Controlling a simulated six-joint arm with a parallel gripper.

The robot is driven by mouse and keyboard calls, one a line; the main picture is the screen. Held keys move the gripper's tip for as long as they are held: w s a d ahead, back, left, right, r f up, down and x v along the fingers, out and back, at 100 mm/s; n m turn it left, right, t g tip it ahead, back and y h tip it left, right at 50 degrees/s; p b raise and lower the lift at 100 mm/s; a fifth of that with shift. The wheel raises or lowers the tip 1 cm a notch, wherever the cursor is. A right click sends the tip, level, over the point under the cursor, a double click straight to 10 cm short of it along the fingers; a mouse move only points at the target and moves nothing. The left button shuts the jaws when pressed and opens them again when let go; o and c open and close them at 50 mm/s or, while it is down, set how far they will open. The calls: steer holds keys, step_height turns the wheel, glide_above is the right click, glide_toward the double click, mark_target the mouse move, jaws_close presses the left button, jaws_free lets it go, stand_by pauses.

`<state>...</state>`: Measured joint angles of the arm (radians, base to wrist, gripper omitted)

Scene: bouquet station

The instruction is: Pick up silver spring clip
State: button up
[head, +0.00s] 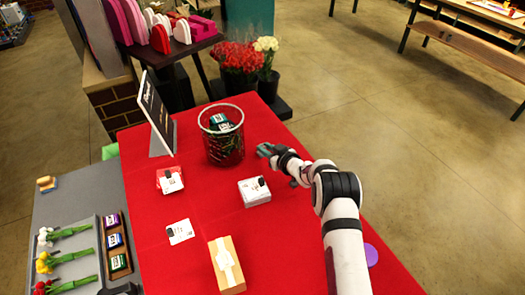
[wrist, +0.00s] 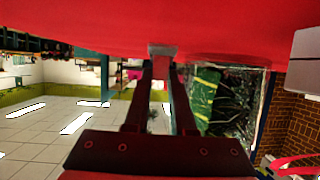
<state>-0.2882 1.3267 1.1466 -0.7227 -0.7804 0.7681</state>
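I cannot make out the silver spring clip for certain in either view. My gripper (head: 265,150) is above the red table, just right of the wire basket, at the table's right side. In the wrist view, the two dark fingers of my gripper (wrist: 162,60) lean toward each other with a narrow gap between them. A small grey piece (wrist: 162,50) shows at the fingertips; I cannot tell whether it is a clip or part of the fingers. Small dark clip-like items sit on the red-and-white box (head: 169,187), the white box (head: 257,199) and the white card (head: 180,235).
The wire basket (head: 222,155) with dark-green packets stands at the back of the red table (head: 205,205). A black sign (head: 155,115) stands left of it. A tan box (head: 225,262) lies in front. Flowers (head: 66,233) lie on the grey side surface. Red table around the boxes is clear.

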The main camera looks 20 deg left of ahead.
jaws_close()
steer(key=shift+r, duration=0.1)
